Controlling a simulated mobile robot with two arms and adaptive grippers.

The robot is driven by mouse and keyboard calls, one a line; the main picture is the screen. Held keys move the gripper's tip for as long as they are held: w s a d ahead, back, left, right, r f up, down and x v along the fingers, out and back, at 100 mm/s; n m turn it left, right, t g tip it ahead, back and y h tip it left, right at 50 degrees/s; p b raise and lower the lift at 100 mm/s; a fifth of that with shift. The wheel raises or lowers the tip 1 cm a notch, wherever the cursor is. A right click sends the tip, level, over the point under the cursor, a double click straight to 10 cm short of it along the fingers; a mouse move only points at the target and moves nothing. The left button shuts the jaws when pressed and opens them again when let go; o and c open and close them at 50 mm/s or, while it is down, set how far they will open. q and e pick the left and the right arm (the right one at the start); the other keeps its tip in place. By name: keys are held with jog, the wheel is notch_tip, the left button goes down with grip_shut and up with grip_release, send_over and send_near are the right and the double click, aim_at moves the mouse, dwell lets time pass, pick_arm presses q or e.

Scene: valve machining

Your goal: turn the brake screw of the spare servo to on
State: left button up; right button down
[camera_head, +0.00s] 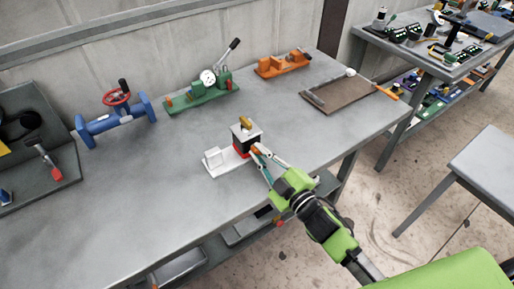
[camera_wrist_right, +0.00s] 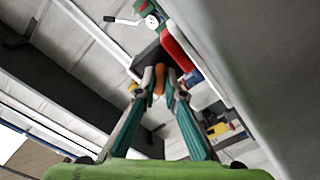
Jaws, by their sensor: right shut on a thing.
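The spare servo (camera_head: 247,142) is a dark block with a light top, a yellow knob (camera_head: 246,122) and a red band, upright on a white base (camera_head: 230,167) at the middle of the bench. My right gripper (camera_head: 262,154) reaches it from the lower right. In the right wrist view its fingertips (camera_wrist_right: 159,80) are shut on a small orange piece (camera_wrist_right: 159,79) at the servo's side, which looks like the brake screw. The screw's on or off marking is too small to tell. My left gripper is not in view.
Behind on the bench (camera_head: 130,215) stand a blue valve with red handwheel (camera_head: 117,108), a green fixture with gauge (camera_head: 207,88) and an orange fixture (camera_head: 283,64). A brown board (camera_head: 342,92) lies at the right. Bare bench surrounds the servo's left.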

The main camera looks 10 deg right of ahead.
jog(key=n, duration=0.2)
jog(key=shift+n, duration=1.8)
jog(key=n, duration=0.2)
jog(key=shift+n, duration=0.3)
jog(key=c, duration=2)
grip_release()
jog(key=shift+c, duration=0.2)
